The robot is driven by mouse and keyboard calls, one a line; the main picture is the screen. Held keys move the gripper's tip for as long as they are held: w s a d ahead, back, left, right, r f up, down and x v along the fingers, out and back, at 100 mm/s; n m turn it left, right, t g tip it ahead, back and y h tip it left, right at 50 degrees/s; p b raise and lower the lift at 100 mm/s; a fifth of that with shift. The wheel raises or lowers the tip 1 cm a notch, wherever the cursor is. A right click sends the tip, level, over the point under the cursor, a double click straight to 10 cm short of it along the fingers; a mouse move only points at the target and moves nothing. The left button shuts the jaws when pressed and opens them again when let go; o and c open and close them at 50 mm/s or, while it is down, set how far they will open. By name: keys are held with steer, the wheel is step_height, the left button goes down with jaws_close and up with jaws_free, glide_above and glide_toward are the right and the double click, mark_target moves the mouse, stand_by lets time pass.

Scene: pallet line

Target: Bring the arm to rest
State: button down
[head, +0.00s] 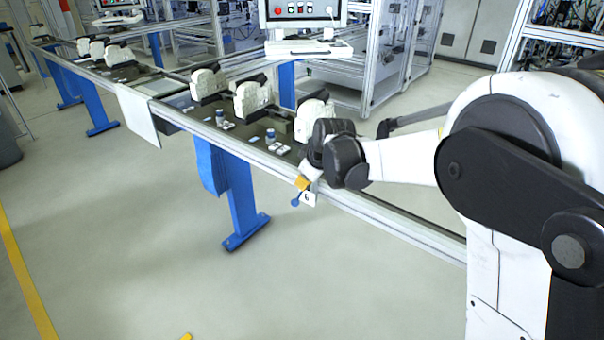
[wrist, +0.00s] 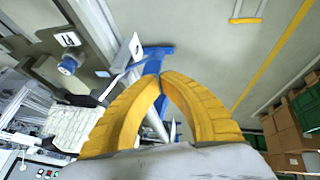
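My arm comes in from the right in the head view. Its wrist is bent over the near rail of the conveyor line (head: 385,219). My gripper (head: 301,184) has yellow fingers that point down beside that rail, and only a small part of them shows there. A small blue knob (head: 295,202) and a white tag (head: 309,199) show just below the fingers in the head view.
A blue leg (head: 240,200) supports the line. A control panel (head: 303,10) stands behind. The floor in front is clear. Cardboard boxes (wrist: 285,138) show in the wrist view.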

steer(key=s+d+r+m+h, duration=0.1)
steer(key=s+d+r+m, duration=0.2)
steer(key=s+d, duration=0.35)
steer(key=s+d+r+m+t, duration=0.1)
steer(key=s+d+r+m, duration=0.2)
steer(key=s, duration=0.6)
steer(key=s+d+r+m+h, duration=0.1)
steer(key=s+d+r+m, duration=0.1)
steer(key=s+d+r, duration=0.45)
steer(key=s+d+f+m, duration=0.2)
steer(key=s+f, duration=0.4)
steer(key=s, duration=0.5)
steer(key=shift+s+d+m+t+h, duration=0.2)
steer(key=shift+s+m+t+h, duration=0.15)
steer(key=shift+m, duration=0.25)
steer(key=shift+w, duration=0.15)
stand_by(3.0)
